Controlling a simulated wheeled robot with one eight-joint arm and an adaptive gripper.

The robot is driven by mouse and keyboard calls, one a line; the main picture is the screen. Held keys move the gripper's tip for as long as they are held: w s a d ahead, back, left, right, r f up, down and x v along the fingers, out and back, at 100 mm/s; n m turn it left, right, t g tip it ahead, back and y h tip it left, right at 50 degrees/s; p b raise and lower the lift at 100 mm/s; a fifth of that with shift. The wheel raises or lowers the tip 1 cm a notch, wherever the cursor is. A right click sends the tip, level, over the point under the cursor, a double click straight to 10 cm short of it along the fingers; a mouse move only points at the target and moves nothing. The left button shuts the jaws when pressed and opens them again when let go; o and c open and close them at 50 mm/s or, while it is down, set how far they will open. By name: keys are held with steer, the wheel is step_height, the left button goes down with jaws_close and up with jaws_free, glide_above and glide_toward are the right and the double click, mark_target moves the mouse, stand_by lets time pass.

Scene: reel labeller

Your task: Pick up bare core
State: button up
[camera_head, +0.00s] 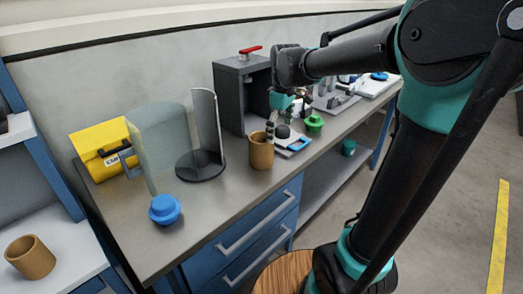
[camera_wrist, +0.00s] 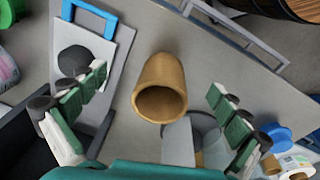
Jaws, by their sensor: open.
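A bare core (camera_head: 261,151), a brown hollow cylinder, stands upright on the grey workbench (camera_head: 222,215) near its front edge. In the wrist view the core (camera_wrist: 161,80) sits in the middle, its open end toward the camera. My gripper (camera_head: 283,126) is open and empty, just above and right of the core in the head view. In the wrist view my gripper (camera_wrist: 157,82) has its fingers spread on either side of the core, with a gap on both sides. Another brown core (camera_head: 30,257) stands on the white shelf at the left.
A blue-edged stand (camera_head: 298,145) is close right of the core. A dark box (camera_head: 229,95) with a red handle stands behind. A curved upright guard (camera_head: 208,120), a blue knobbed piece (camera_head: 164,211) and a yellow case (camera_head: 98,150) are left. Bench between blue piece and core is clear.

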mark_target(262, 141)
steer(key=w+a+r+n+g, duration=0.1)
steer(key=w+a+r+n, duration=0.25)
steer(key=a+r, duration=0.25)
steer(key=shift+n, duration=0.25)
steer(key=f, duration=1.2)
steer(key=shift+s+d, duration=0.15)
steer(key=shift+s, duration=0.1)
steer(key=shift+s+a+f, duration=0.1)
steer(key=shift+a+f, duration=0.05)
steer(key=shift+f, duration=1.2)
steer(key=shift+s+a+f, duration=0.1)
steer(key=shift+a+f, duration=0.05)
steer(key=shift+f, duration=1.15)
steer(key=c, duration=1.1)
